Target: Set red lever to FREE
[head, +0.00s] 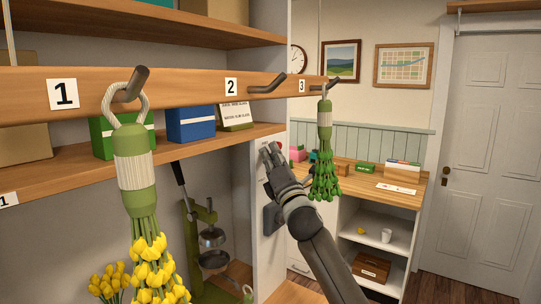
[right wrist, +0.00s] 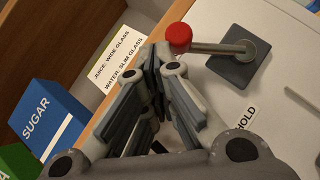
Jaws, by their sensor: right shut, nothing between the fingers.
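The red lever's round red knob (right wrist: 180,37) shows at the top of the right wrist view. Its metal rod runs right to a dark square mount (right wrist: 238,60) on a pale panel. A HOLD label (right wrist: 244,117) is on the panel below the mount; I see no FREE label. My right gripper (right wrist: 162,62) is shut and empty, its fingertips just below and left of the knob; I cannot tell whether they touch it. My left gripper is not in view.
A wooden rail (head: 190,88) with numbered hooks crosses the front. Yellow flowers (head: 155,270) hang from hook 1 and a green bunch (head: 325,175) from hook 3, close right of my right gripper. A blue sugar box (right wrist: 45,120) and a white sign (right wrist: 120,58) stand on the shelf.

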